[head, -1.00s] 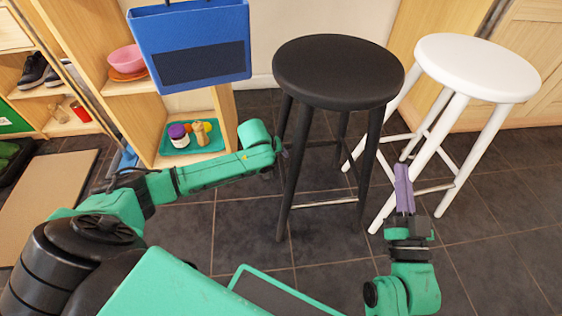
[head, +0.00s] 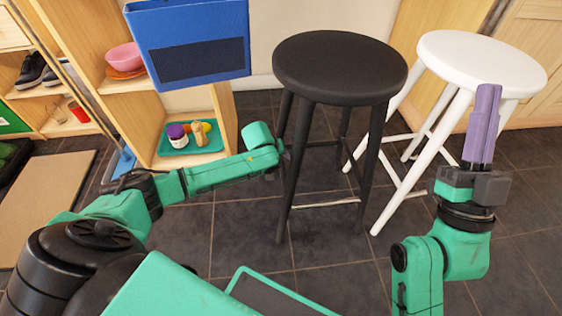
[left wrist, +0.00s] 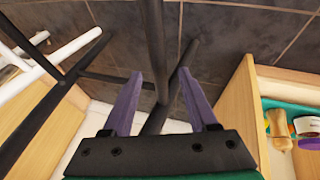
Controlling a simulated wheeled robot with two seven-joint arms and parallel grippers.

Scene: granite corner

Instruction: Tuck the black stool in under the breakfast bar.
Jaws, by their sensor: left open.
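The black stool (head: 338,72) stands upright on the dark tiled floor in the middle of the head view. My left gripper (head: 283,147) is at its left legs, partly hidden there. In the left wrist view the left gripper (left wrist: 160,85) is open, with a black stool leg (left wrist: 156,45) showing between its purple fingers; I cannot tell whether they touch it. My right gripper (head: 484,105) is raised in front of the white stool, fingers upward and seen edge-on, so its opening is unclear. I cannot make out a breakfast bar top.
A white stool (head: 482,62) stands close at the black stool's right. At the left are a wooden shelf unit (head: 150,115) with a teal tray (head: 190,144), a blue holder (head: 188,42) and a beige mat (head: 45,190). Tiled floor is clear in front of the black stool.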

